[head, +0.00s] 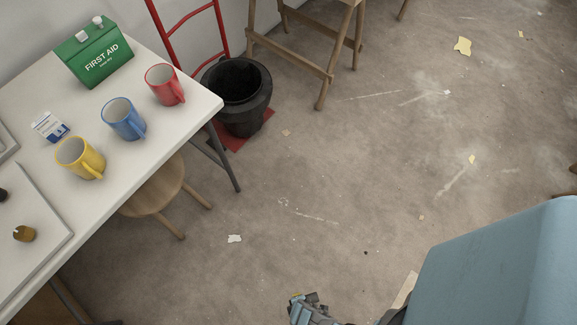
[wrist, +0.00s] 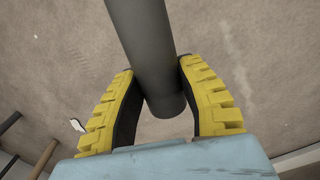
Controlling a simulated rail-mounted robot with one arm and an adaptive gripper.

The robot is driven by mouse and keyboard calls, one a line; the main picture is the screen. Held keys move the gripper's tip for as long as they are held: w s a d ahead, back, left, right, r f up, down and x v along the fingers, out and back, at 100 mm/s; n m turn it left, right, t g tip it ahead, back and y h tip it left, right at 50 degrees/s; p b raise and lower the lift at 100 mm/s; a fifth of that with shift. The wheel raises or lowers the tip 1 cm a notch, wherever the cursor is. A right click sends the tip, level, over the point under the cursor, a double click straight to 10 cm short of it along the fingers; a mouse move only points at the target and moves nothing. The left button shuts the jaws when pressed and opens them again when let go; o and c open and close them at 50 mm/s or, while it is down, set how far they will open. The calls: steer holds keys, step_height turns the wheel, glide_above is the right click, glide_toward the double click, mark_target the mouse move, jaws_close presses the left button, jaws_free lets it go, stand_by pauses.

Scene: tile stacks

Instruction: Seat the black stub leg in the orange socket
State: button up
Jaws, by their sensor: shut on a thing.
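In the wrist view, my gripper (wrist: 156,72) has its two yellow-ribbed fingers closed on either side of a dark grey-black cylinder, the black stub leg (wrist: 148,40). In the head view, part of my gripper (head: 308,310) shows at the bottom edge, over the floor; the leg cannot be made out there.
A black bin (head: 240,97) and wooden stool (head: 155,190) stand nearby. The middle floor is mostly clear.

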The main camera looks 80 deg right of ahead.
steer(key=w+r+m+p, duration=0.1)
steer(key=w+r+p, duration=0.9)
steer(key=w+r, duration=0.8)
steer(key=w+r+p, duration=0.9)
steer(key=w+r, duration=0.6)
steer(key=r, duration=0.6)
steer(key=w+a+r+m+p, duration=0.1)
steer(key=w+r+p, duration=0.2)
steer(key=r, duration=1.3)
steer(key=w+a+r+m+p, duration=0.1)
steer(key=r+p, duration=0.7)
steer(key=r, duration=0.8)
steer(key=w+a+r+m+p, duration=0.2)
steer(key=w+r+p, duration=0.3)
steer(key=r, duration=1.1)
steer(key=shift+w+g+p, duration=0.25)
steer(key=shift+g+p, duration=0.15)
steer(key=shift+p, duration=0.35)
